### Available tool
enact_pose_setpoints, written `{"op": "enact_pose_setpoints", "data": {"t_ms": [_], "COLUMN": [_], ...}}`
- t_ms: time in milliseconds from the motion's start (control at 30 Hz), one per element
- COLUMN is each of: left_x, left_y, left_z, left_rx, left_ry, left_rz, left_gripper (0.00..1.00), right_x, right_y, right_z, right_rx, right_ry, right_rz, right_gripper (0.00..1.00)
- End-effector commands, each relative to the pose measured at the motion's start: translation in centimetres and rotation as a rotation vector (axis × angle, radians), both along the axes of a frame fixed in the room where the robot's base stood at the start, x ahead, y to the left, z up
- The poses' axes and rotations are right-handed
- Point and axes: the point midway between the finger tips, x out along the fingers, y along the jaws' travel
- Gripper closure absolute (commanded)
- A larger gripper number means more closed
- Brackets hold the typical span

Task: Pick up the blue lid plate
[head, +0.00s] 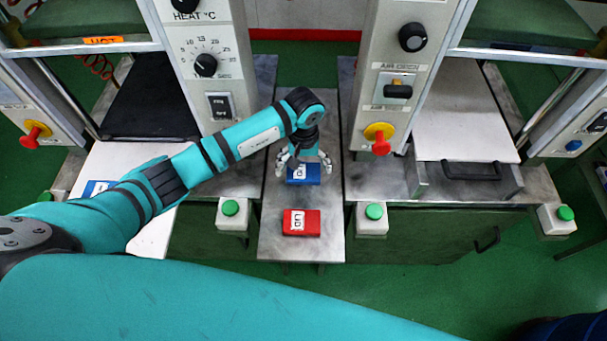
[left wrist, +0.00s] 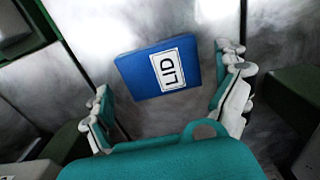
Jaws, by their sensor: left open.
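The blue lid plate (head: 312,175) lies flat on the metal table (head: 270,240) between the two machines. It has a white LID label and also shows in the left wrist view (left wrist: 140,72). My left gripper (head: 305,168) is above it, pointing down, with its fingers apart on either side of the plate. In the left wrist view my left gripper (left wrist: 168,105) is open and empty, and the plate lies ahead between the fingertips. I cannot tell whether the fingers touch the plate. My right gripper is not in view.
A red lid plate (head: 312,223) lies nearer on the same table. Green buttons on white boxes (head: 231,215) stand at both sides. Machine columns (head: 385,90) rise left and right. A white board (head: 455,140) and a handle lie at the right press.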

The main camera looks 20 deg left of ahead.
Motion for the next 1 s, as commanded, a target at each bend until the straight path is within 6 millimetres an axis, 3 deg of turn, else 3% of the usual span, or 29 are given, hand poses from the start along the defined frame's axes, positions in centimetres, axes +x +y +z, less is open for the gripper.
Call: {"op": "enact_pose_setpoints", "data": {"t_ms": [33, 133, 367, 833, 1000], "left_x": [0.0, 0.1, 0.1, 0.1, 0.1], "left_y": [0.0, 0.0, 0.1, 0.1, 0.1], "left_z": [-1.1, -1.5, -1.5, -1.5, -1.4], "left_rx": [-0.001, 0.000, 0.001, 0.001, 0.000], "left_ry": [0.001, -0.002, -0.002, -0.002, -0.003], "left_rz": [0.001, 0.001, 0.001, 0.001, 0.001], "left_gripper": [0.00, 0.00, 0.00, 0.60, 0.62], "right_x": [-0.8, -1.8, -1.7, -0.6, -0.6], "right_y": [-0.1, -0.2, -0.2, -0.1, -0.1], "right_z": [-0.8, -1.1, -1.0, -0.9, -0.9], "right_rx": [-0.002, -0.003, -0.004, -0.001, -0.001], "right_ry": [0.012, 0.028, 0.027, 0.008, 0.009], "right_rz": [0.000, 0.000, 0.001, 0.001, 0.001], "right_gripper": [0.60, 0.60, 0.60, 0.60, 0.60]}}
